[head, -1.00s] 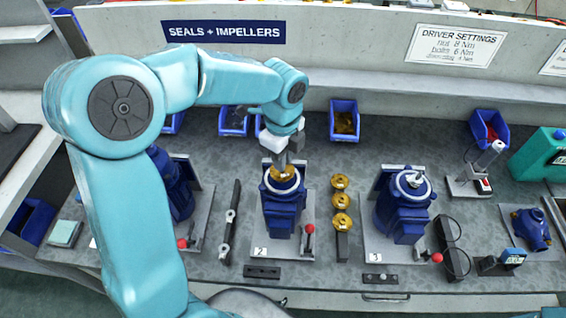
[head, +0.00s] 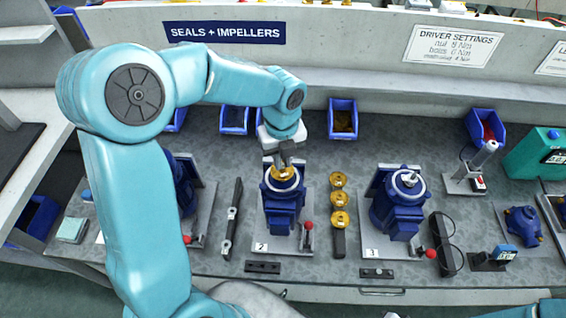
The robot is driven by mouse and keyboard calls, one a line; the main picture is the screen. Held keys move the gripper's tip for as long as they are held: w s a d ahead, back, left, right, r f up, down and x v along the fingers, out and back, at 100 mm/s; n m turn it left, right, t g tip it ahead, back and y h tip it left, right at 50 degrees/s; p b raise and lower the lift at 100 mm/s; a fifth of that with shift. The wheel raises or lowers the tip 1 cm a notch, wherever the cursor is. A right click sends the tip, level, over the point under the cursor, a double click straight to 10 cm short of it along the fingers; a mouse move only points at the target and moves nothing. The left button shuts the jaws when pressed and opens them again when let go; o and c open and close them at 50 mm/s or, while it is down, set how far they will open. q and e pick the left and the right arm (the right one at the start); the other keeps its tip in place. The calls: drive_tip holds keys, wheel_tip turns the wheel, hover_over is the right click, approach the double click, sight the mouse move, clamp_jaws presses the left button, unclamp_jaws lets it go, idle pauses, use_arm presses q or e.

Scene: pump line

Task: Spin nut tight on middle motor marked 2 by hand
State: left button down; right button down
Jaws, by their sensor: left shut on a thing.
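The middle motor (head: 284,215) is blue and stands upright on a plate marked 2. A brass impeller (head: 279,174) sits on its top. My left gripper (head: 283,163) points down at the impeller's centre from above, its fingers shut. The nut between the fingers is too small and covered to make out. My right gripper is out of view; only a bit of teal arm shows at the bottom right edge.
Motor 3 (head: 398,205) stands to the right, another blue motor (head: 183,185) to the left, partly behind my arm. Several brass impellers (head: 339,200) line a dark rack beside motor 2. Red-knobbed levers (head: 308,228) stand by the motors. Blue bins line the back.

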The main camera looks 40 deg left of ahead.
use_arm(q)
drive_tip(key=m+p, duration=0.2)
drive_tip(key=m, duration=0.3)
drive_tip(key=shift+a+r+p, duration=0.1)
drive_tip(key=shift+r+p, duration=0.05)
drive_tip(key=shift+p, duration=0.25)
drive_tip(key=shift+m+p, duration=0.35)
drive_tip(key=shift+m, duration=0.35)
drive_tip(key=c, duration=1.4)
unclamp_jaws()
drive_tip(key=shift+w, duration=0.1)
drive_tip(key=shift+o, duration=0.5)
drive_tip(key=shift+a+f, duration=0.1)
drive_tip(key=shift+f, duration=0.1)
drive_tip(key=shift+r, duration=0.1)
